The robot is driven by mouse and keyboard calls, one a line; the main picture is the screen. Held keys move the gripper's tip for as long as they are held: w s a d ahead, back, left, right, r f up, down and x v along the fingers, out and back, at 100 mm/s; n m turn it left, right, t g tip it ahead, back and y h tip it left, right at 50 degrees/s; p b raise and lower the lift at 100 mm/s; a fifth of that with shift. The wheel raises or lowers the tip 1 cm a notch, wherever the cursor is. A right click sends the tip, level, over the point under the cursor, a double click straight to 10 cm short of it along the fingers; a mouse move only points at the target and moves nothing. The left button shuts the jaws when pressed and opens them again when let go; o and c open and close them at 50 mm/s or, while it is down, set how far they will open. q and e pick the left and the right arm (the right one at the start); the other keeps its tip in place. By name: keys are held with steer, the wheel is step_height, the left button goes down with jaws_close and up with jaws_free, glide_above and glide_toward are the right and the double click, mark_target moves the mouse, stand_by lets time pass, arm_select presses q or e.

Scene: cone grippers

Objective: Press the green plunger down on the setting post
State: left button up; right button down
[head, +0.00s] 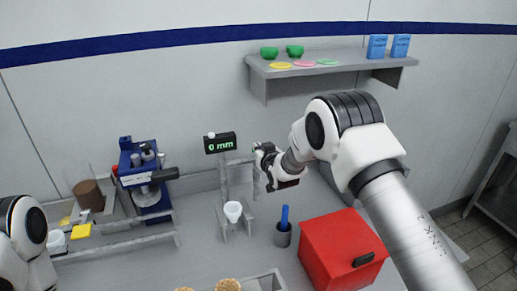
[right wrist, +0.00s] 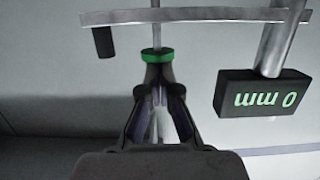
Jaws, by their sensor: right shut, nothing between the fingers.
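The setting post (head: 224,178) stands on the counter and carries a black display (head: 220,143) reading "0 mm". The display shows upside down in the right wrist view (right wrist: 262,94). The green plunger (right wrist: 157,55) is a green disc on a thin metal rod in the right wrist view. My right gripper (right wrist: 157,74) is shut and empty, its fingertips right at the disc; I cannot tell whether they touch it. In the head view my right gripper (head: 259,160) is beside the post and hides most of the plunger. Only part of my left arm shows, not its gripper.
A white cone cup (head: 233,211) sits in a holder low on the post. A dark pot with a blue handle (head: 284,226) and a red box (head: 342,248) stand to the right. A blue machine (head: 149,180) stands left. A wall shelf (head: 330,66) holds bowls and boxes.

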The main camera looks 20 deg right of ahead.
steer(key=shift+s+f+g, duration=0.15)
steer(key=shift+s+f, duration=0.05)
steer(key=shift+f, duration=0.25)
steer(key=shift+s+f+g, duration=0.15)
steer(key=shift+f, duration=0.3)
step_height(320, 180, up, 5)
steer(key=p, duration=0.2)
steer(key=b+v, duration=0.4)
steer(key=v, duration=0.5)
steer(key=shift+s+r, duration=0.2)
steer(key=shift+r, duration=0.3)
